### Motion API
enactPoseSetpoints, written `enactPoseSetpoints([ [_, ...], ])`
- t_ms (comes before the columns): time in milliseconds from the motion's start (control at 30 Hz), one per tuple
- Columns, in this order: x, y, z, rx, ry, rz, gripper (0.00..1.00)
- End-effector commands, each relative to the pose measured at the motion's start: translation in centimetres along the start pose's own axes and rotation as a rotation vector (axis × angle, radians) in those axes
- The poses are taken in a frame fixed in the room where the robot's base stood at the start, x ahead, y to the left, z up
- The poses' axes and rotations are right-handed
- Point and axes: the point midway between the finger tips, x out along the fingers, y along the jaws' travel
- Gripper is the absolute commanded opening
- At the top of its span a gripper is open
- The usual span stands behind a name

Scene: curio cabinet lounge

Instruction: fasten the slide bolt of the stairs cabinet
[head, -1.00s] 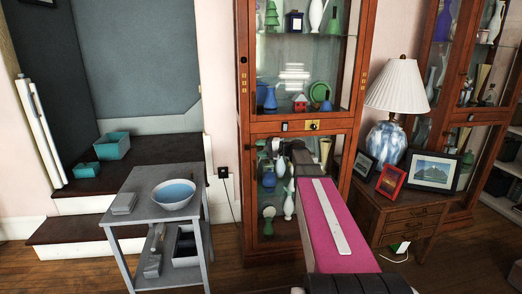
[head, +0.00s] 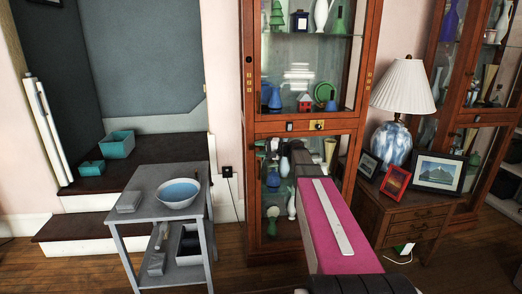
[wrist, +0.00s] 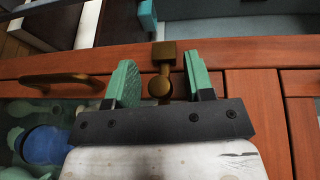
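The stairs cabinet (head: 250,180) is a tall wood cabinet with glass doors, right of the steps in the head view. The brass slide bolt (wrist: 164,55) shows in the wrist view on the reddish wood frame, with a square block, a short stem and a round knob. My gripper (wrist: 160,80) is open, with one green-padded finger on each side of the knob. A gap shows between the knob and each finger. In the head view my gripper is small and partly hidden by my arm, at the lower door. The bolt's far end cannot be made out.
A brass handle (wrist: 65,80) is left of the bolt, close to my left finger. Glass with vases behind it lies at lower left. In the head view a grey cart (head: 150,205) stands left of the cabinet, and a wooden side table (head: 400,212) with a lamp stands right.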

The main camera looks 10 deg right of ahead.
Motion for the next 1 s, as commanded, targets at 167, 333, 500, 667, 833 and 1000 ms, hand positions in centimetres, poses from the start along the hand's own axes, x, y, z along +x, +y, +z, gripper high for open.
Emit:
enactPoseSetpoints([
  [167, -0.1, 0.0, 0.0, 0.000, 0.001, 0.000, 0.48],
  [333, -1.2, 0.0, 0.0, 0.000, 0.002, 0.000, 0.48],
  [500, -4.2, 0.0, 0.0, 0.000, 0.003, 0.000, 0.48],
  [667, -7.2, 0.0, 0.0, 0.000, 0.003, 0.000, 0.48],
  [833, -9.6, 0.0, 0.0, 0.000, 0.002, 0.000, 0.48],
  [1000, -10.6, 0.0, 0.0, 0.000, 0.000, 0.000, 0.48],
])
